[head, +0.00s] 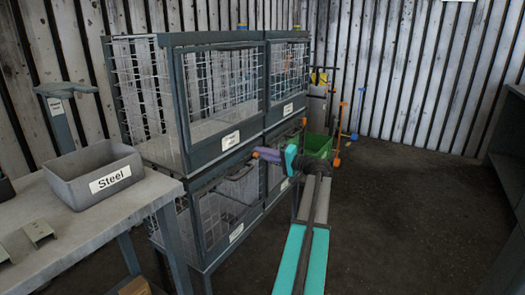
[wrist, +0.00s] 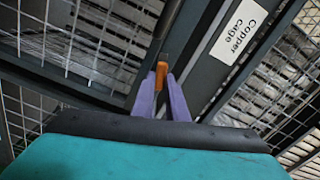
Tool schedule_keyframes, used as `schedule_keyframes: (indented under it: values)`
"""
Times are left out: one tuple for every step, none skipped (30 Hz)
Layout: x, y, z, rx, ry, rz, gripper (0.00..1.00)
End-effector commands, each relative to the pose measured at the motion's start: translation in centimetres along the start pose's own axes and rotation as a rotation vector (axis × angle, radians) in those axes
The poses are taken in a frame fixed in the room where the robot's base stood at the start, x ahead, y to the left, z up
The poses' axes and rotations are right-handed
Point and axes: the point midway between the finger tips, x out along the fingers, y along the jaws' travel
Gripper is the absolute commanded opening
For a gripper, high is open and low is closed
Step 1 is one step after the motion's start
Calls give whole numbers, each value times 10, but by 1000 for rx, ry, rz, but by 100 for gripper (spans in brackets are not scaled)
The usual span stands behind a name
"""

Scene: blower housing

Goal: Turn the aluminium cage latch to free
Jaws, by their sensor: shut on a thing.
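In the wrist view the two purple fingers of my gripper (wrist: 161,88) are closed on a small orange latch handle (wrist: 161,72) on a dark cage frame. A white label (wrist: 238,30) reading "Copper cage" is on the frame bar just right of the handle. I cannot tell from this view which cage door the handle belongs to. The latch's own mount is mostly hidden by my fingers there. The cage labels are too small to read in the head view.
Mesh cages (head: 222,85) stand in two tiers by the wall. A workbench (head: 95,225) with a grey "Steel" bin (head: 95,178) is at the left. A green bin (head: 317,145) and long-handled tools are behind my arm. The floor (head: 410,210) at the right is clear.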

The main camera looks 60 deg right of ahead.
Motion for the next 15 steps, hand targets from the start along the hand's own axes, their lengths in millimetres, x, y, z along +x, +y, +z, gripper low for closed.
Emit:
schedule_keyframes:
  values:
    - [0, -4, -1, 31, 0, 1, 0]
    - [0, -4, -1, 52, 0, 1, 0]
    - [0, -4, -1, 80, 0, 1, 0]
    - [0, -4, -1, 100, 0, 1, 0]
    - [0, -4, -1, 120, 0, 1, 0]
    - [0, -4, -1, 146, 0, 1, 0]
    - [0, -4, -1, 165, -1, 1, 0]
    - [0, -4, -1, 183, 0, 1, 0]
    - [0, -4, -1, 206, 0, 1, 0]
    - [0, -3, -1, 221, 0, 1, 0]
    - [0, -3, -1, 237, 0, 1, 0]
    - [0, -3, -1, 255, 0, 1, 0]
    - [0, -2, -1, 268, 0, 1, 0]
    - [0, -2, 0, 279, 0, 1, 0]
    - [0, -2, 0, 291, 0, 1, 0]
